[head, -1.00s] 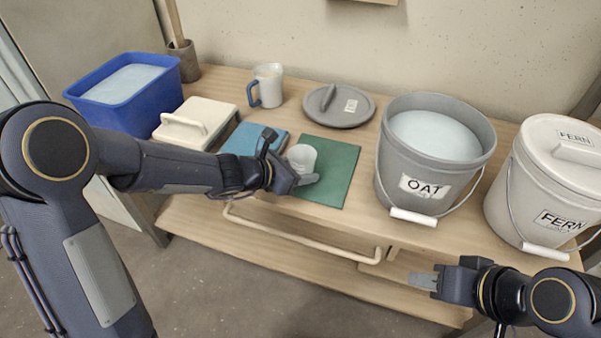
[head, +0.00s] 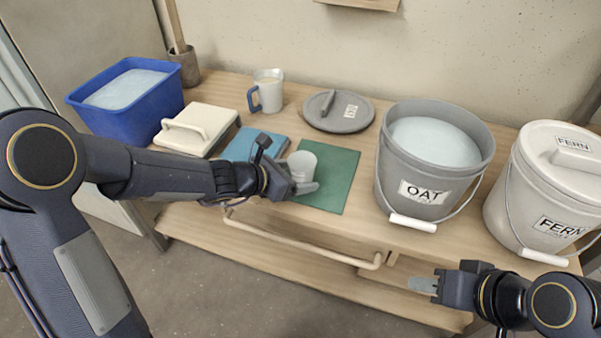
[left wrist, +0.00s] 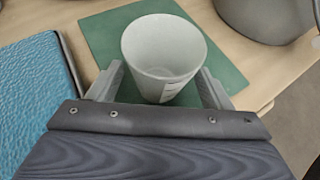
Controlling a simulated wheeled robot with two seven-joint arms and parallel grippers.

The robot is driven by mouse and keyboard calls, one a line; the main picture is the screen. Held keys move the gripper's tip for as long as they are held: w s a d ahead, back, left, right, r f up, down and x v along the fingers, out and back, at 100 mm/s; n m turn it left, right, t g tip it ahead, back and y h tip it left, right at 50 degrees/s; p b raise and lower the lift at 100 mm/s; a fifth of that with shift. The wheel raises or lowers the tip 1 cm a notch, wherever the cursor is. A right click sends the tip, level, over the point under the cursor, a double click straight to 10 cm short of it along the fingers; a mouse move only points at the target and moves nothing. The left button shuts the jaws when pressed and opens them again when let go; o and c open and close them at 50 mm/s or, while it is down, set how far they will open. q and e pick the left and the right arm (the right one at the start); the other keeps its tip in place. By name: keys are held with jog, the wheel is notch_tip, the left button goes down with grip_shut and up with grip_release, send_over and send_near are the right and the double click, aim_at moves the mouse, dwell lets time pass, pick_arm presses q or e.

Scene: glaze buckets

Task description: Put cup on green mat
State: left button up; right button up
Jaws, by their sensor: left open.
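The cup (head: 302,165) is small, pale grey and upright, at the left part of the green mat (head: 338,178). In the left wrist view the cup (left wrist: 163,55) stands with its base over the green mat (left wrist: 105,40), between the two fingers of my left gripper (left wrist: 165,88). The fingers are apart, with a gap beside the cup. My left gripper (head: 290,172) in the head view is open around the cup's near side. My right gripper (head: 424,285) is at the lower right, away from the cup; its jaw opening is not clear.
A blue mat (head: 250,145) lies left of the green one. The OAT bucket (head: 400,165) stands right of it, with the FERN bucket (head: 530,205) beyond. A grey lid (head: 362,112), a jug (head: 270,92), a white lid (head: 200,122) and a blue tub (head: 140,110) stand around.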

pick_arm(q)
jog(key=p+v, duration=0.3)
jog(key=v, duration=0.7)
jog(key=shift+a+r, duration=0.1)
jog(key=shift+r, duration=0.1)
jog(key=s+a+r+m+g, duration=0.25)
jog(key=s+r+m, duration=0.45)
jog(key=s+m, duration=0.65)
jog(key=s+a+f+m+y, duration=0.3)
jog(key=s+a+m+y, duration=0.2)
jog(key=s+a+m, duration=0.3)
jog(key=s+m, duration=0.1)
jog(key=m, duration=0.1)
jog(key=shift+s+a+f+m+y, duration=0.15)
jog(key=shift+s+a+m+y, duration=0.05)
jog(key=shift+s+m+y, duration=0.2)
jog(key=shift+t, duration=0.25)
